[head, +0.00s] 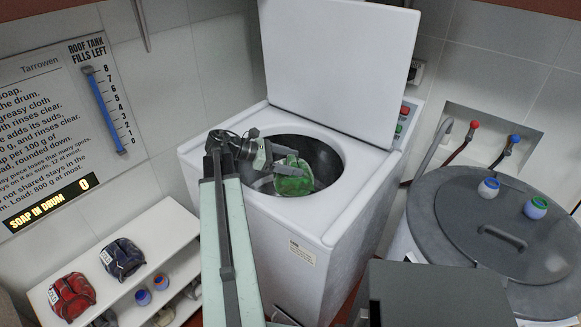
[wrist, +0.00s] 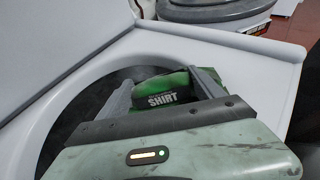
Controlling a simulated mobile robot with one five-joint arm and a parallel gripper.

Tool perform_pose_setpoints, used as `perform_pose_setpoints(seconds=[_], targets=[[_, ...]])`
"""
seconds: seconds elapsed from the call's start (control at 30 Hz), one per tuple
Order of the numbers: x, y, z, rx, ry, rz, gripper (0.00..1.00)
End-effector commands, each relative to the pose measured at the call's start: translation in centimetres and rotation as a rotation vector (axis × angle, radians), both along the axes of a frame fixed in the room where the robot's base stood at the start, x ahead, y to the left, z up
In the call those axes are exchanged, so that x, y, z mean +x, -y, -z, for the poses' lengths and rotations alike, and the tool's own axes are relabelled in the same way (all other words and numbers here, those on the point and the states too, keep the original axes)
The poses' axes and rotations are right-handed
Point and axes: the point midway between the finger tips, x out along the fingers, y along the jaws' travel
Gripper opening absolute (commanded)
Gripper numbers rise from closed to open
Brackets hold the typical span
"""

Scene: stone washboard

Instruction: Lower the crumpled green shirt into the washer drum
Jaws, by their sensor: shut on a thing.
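The crumpled green shirt (head: 293,178) is in my gripper (head: 288,165), over the round opening of the washer drum (head: 325,160). In the wrist view the green shirt (wrist: 168,88) shows a label reading "SHIRT" and sits between the two grey fingers of my gripper (wrist: 165,90). The gripper is shut on it. The white washer (head: 270,225) has its lid (head: 340,60) raised. In the wrist view the drum opening (wrist: 65,110) is dark on the left, with its white rim around it. I cannot tell how far the shirt is below the rim.
A red bundle (head: 72,296) and a dark blue bundle (head: 122,258) lie on a white shelf (head: 165,228) at left, with small pots below. A grey-lidded round tub (head: 470,220) with two small pots on it stands at right. A wall sign (head: 55,130) shows "SOAP IN DRUM 0".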

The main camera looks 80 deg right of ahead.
Motion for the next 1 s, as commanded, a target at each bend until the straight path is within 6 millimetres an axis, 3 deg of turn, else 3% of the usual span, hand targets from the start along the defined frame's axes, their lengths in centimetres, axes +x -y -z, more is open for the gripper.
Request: perform_pose_setpoints(seconds=[0.03, 0.37, 0.4, 0.47, 0.53, 0.57, 0.6, 0.63, 1.0], targets=[[0.19, -0.64, 3.75, 0.023, 0.098, 0.019, 0.04], [-0.25, -0.6, 3.98, 0.021, 0.099, 0.025, 0.04], [-0.25, -0.58, 3.99, 0.022, 0.099, 0.023, 0.88], [-0.27, -0.62, 4.0, 0.022, 0.099, 0.024, 1.0], [-0.31, -0.7, 4.0, 0.023, 0.099, 0.027, 1.0], [-0.34, -0.76, 3.99, 0.024, 0.098, 0.029, 0.95], [-0.34, -0.8, 3.98, 0.025, 0.098, 0.03, 0.74], [-0.31, -0.83, 3.95, 0.025, 0.097, 0.029, 0.72], [-0.01, -0.84, 3.7, 0.029, 0.097, 0.023, 0.73]])
